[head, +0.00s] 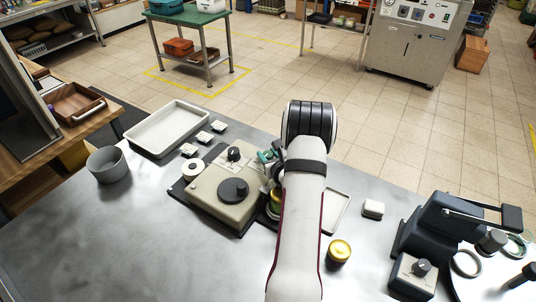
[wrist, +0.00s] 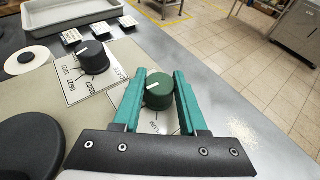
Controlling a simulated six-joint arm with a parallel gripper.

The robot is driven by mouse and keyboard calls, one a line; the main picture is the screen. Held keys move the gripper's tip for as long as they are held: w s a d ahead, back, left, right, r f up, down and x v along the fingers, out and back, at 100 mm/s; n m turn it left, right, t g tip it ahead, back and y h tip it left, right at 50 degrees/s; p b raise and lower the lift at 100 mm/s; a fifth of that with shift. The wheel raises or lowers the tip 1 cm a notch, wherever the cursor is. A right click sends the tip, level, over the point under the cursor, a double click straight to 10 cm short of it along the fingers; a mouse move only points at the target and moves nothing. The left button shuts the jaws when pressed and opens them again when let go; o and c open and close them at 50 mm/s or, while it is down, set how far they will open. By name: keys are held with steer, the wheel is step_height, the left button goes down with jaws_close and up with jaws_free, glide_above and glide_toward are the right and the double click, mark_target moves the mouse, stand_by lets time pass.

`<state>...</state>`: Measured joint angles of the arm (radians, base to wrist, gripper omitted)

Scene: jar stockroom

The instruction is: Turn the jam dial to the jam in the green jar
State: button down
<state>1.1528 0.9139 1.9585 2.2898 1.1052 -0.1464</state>
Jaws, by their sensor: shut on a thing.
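The jam dial appears to be the green knob (wrist: 158,92) on the beige labelling machine (head: 208,198). In the wrist view my gripper (wrist: 160,76) has its teal fingers on both sides of this knob, shut on it. The knob has a white pointer line across its top. A printed scale lies under it; one word near the bottom reads like "PLUM", the other words are hidden by the fingers. In the head view my gripper (head: 268,157) is at the machine's right edge, and my arm covers much of it. A jar (head: 275,202) beside the machine is partly hidden; its contents' colour is unclear.
A black dial (wrist: 93,58) with printed numbers sits close left of my gripper, and a large black disc (head: 232,190) is on the machine. A yellow-lidded jar (head: 340,250) stands right of my arm. Tray (head: 150,128), grey pot (head: 107,165) and tape roll (head: 193,168) stand left.

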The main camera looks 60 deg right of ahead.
steer(key=shift+m+g+h, duration=1.3)
steer(key=shift+m+h, duration=0.1)
steer(key=shift+m, duration=0.2)
steer(key=shift+c, duration=2.2)
jaws_free()
steer(key=v, duration=1.2)
steer(key=shift+r, duration=0.1)
